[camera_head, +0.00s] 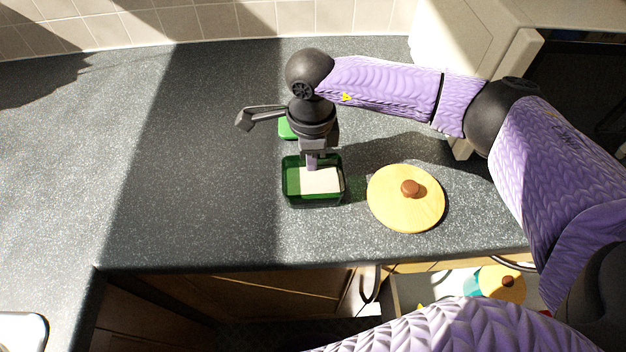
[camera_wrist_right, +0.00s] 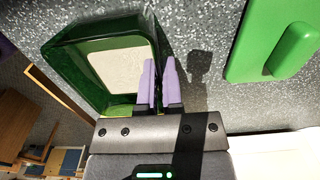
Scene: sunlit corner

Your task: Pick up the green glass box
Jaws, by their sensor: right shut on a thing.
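The green glass box (camera_head: 288,192) is an open, dark green, see-through container on the grey counter, with a cream-white piece (camera_head: 320,181) inside. It also shows in the wrist view (camera_wrist_right: 72,62), left of the fingers. My right gripper (camera_head: 311,165) points down at the box's far side. In the wrist view its two lilac fingers (camera_wrist_right: 159,72) are close together, shut on the box's wall at the right side of the box. The gripped bit of wall is mostly hidden between the fingers. My left gripper is not in view.
A green lid-like piece (camera_head: 286,131) with a raised handle lies just behind the box; it is large in the wrist view (camera_wrist_right: 262,40). A round yellow lid (camera_head: 405,205) with a brown knob lies to the right. The counter's left side is clear. An open drawer is below the front edge.

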